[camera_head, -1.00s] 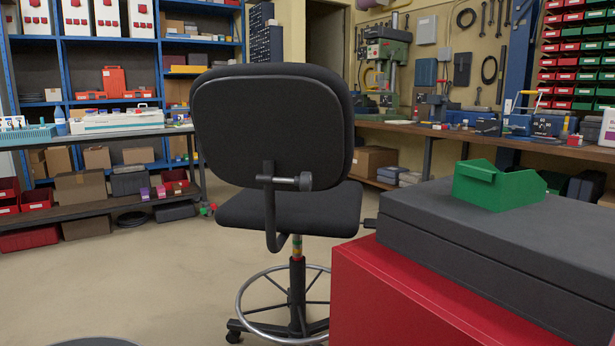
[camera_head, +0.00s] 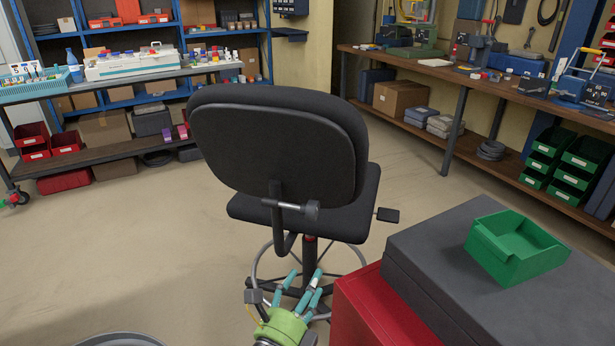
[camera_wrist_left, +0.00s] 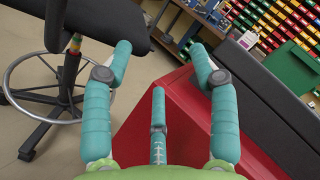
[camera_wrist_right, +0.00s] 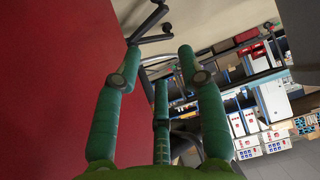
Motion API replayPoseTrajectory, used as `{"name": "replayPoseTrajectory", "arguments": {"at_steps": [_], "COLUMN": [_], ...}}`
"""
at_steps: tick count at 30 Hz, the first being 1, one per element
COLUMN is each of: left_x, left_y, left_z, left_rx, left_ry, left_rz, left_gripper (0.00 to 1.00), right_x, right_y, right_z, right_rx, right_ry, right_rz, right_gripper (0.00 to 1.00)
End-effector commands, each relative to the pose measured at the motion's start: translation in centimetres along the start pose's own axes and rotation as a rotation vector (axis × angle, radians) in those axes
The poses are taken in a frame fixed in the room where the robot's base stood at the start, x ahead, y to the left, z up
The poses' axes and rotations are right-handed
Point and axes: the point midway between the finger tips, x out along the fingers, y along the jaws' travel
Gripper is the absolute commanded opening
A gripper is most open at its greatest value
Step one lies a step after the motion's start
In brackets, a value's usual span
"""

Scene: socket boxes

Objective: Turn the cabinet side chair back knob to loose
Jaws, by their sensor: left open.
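The black office chair (camera_head: 275,150) stands with its back to me. A dark round knob (camera_head: 312,210) sits at the right end of a short grey shaft on the backrest bracket, on the side facing the red cabinet (camera_head: 372,312). My left gripper (camera_head: 302,278), with teal fingers and a green palm, is below the knob, in front of the foot ring. My right gripper (camera_wrist_right: 159,62) is open and empty beside a red surface.
A dark grey case (camera_head: 430,255) lies on the red cabinet and bears a green bin (camera_head: 510,252). The cabinet stands close to the chair's right. A small black paddle (camera_head: 388,215) sticks out by the seat. The floor left of the chair is clear.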

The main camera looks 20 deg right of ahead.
Motion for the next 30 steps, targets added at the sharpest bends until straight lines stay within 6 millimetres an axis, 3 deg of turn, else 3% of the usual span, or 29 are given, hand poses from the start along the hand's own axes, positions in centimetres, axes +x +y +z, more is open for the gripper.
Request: {"name": "replayPoseTrajectory", "arguments": {"at_steps": [1,6,9,13,17,30], "left_x": [1.6,4.7,5.8,6.6,7.3,12.8], "left_y": [-1.9,-2.4,-2.5,-2.7,-2.4,-1.2], "left_z": [1.7,4.2,5.7,6.9,7.2,7.4], "left_rx": [0.146,0.615,0.821,0.984,1.043,1.042], "left_ry": [0.008,0.023,0.025,0.025,0.024,0.023], "left_rz": [0.033,0.121,0.153,0.174,0.180,0.179], "left_gripper": [0.59,0.59,0.59,0.59,0.59,0.59], "right_x": [-2.7,-9.1,-12.7,-15.7,-16.5,-14.1], "right_y": [0.3,0.4,0.2,0.0,-0.1,-0.2], "right_z": [2.1,11.5,15.2,18.0,19.3,21.9], "right_rx": [0.011,0.051,0.068,0.083,0.088,0.088], "right_ry": [-0.115,-0.442,-0.579,-0.686,-0.724,-0.724], "right_rz": [0.004,0.014,0.016,0.017,0.017,0.017], "right_gripper": [0.40,0.40,0.40,0.40,0.40,0.40]}}
